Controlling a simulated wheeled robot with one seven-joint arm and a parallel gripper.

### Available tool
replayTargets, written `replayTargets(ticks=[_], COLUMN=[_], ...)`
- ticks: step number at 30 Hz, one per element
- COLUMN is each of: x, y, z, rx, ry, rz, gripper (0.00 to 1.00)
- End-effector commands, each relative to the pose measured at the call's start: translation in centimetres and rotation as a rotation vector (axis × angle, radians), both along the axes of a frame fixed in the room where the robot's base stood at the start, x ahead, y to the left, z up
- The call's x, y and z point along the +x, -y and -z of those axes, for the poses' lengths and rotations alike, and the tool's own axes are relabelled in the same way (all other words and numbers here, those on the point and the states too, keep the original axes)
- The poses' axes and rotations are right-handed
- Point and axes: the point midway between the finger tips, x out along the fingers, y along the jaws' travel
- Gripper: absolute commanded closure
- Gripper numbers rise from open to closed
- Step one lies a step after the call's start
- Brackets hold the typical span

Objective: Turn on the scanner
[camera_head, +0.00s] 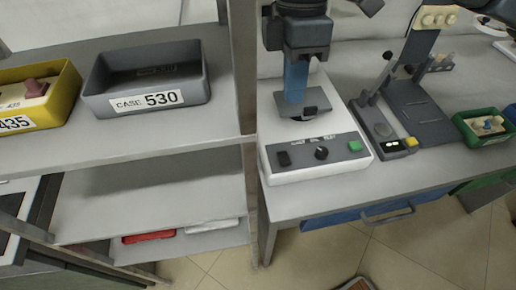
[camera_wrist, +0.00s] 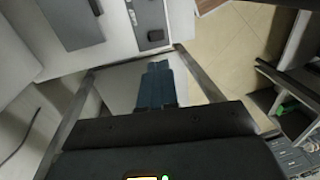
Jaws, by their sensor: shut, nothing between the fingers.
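A grey panel with a black switch (camera_wrist: 155,36) on a white body lies beyond the fingertips, apparently the same device.
A grey bin marked 530 (camera_head: 160,101) and a yellow bin marked 435 (camera_head: 70,78) stand on the shelf at left. A rack post (camera_head: 244,70) rises beside the white device. A lever device (camera_head: 415,105) and a green bin (camera_head: 465,128) stand at right.

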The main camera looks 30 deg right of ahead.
Motion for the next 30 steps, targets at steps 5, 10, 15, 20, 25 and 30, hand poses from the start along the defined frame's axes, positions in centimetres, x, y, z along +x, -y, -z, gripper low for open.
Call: replayTargets(ticks=[5, 10, 15, 20, 25, 30], x=[0.0, 0.0, -0.2, -0.5, -1.0, -1.5], y=[0.2, 0.1, 0.1, 0.0, -0.2, -0.3], z=[0.0, 0.0, 0.6, 2.7, 6.0, 9.2], rx=[-0.005, -0.004, -0.003, -0.003, -0.004, -0.003], ry=[-0.003, -0.002, -0.004, -0.005, -0.005, -0.005], rz=[0.0, 0.0, 0.0, 0.0, 0.001, 0.0], gripper=[1.0, 1.0, 1.0, 1.0, 1.0, 1.0])
